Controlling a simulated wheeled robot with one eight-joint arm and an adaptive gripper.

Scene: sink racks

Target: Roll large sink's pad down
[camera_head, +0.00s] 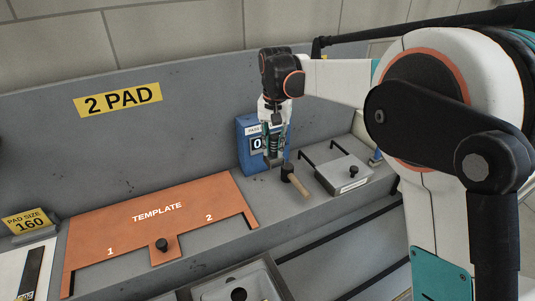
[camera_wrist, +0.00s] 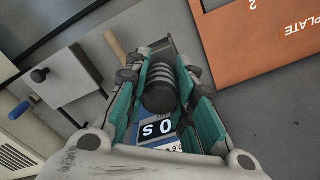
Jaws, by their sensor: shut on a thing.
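My gripper (camera_head: 272,160) points down in front of the blue counter box. Its teal fingers (camera_wrist: 158,95) are shut on the roller, which has a dark ribbed body (camera_wrist: 160,88). The roller's wooden handle (camera_head: 298,187) sticks out toward the lower right in the head view, close above the bench; I cannot tell whether it touches. Its handle also shows partly in the wrist view (camera_wrist: 115,45). I cannot make out the large sink or its pad for certain in either view.
The blue counter box (camera_head: 246,150) reads 0, behind the gripper. A grey plate with a black knob (camera_head: 338,171) is to the right. An orange template (camera_head: 190,207) lies left, below the "2 PAD" sign (camera_head: 118,98). A grey tray (camera_head: 212,294) is at the bottom.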

